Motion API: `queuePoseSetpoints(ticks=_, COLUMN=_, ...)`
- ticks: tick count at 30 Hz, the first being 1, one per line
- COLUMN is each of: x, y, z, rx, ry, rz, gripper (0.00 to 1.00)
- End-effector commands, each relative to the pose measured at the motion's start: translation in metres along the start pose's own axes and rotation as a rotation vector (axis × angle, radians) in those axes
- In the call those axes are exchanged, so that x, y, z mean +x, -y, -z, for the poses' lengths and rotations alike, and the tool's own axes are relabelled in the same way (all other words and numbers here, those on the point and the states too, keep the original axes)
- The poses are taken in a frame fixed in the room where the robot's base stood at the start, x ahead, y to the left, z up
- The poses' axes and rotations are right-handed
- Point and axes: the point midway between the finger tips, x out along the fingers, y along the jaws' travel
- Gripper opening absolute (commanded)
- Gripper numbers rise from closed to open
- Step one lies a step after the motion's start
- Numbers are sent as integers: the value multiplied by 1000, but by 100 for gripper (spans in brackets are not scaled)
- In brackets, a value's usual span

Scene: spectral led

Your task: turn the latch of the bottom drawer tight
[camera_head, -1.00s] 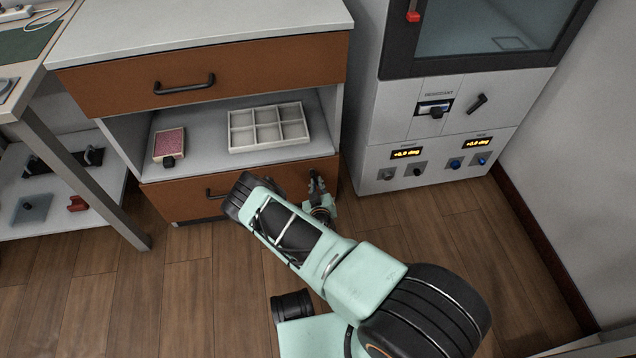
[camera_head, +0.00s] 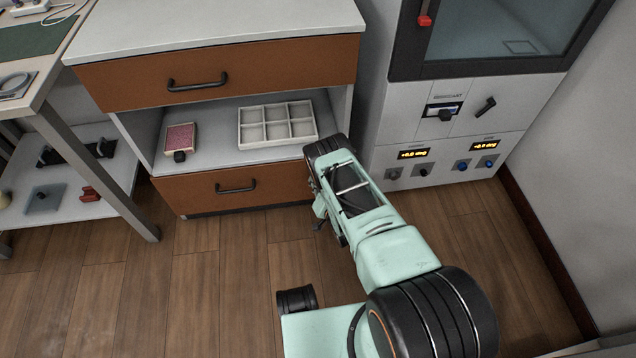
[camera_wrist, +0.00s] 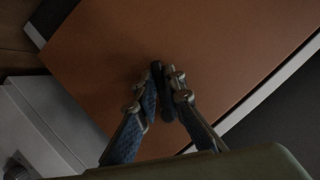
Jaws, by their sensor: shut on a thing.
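The bottom drawer (camera_head: 200,195) has a brown front with a black bar handle (camera_head: 236,187) and looks closed. Its front also fills much of the wrist view (camera_wrist: 230,50). In the wrist view my gripper (camera_wrist: 162,88) is shut on the latch (camera_wrist: 157,68), a small dark piece at the drawer front. The fingers cover most of the latch, so its angle is hard to tell. In the head view my arm hides the latch, the fingertips and the drawer's right end.
Above the drawer is an open shelf with a white divided tray (camera_head: 277,143) and a small pink-topped box (camera_head: 181,138). A white instrument cabinet (camera_head: 440,150) stands close on the right. A table leg (camera_head: 100,185) stands left. The wooden floor in front is mostly clear.

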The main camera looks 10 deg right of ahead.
Motion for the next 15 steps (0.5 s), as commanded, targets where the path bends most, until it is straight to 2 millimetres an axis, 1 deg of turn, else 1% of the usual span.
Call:
queuePoseSetpoints(ticks=6, x=2, y=4, z=2, rx=76, ry=-4, rz=33, gripper=0)
queuePoseSetpoints(ticks=15, x=2, y=6, z=2, rx=107, ry=-4, rz=48, gripper=0)
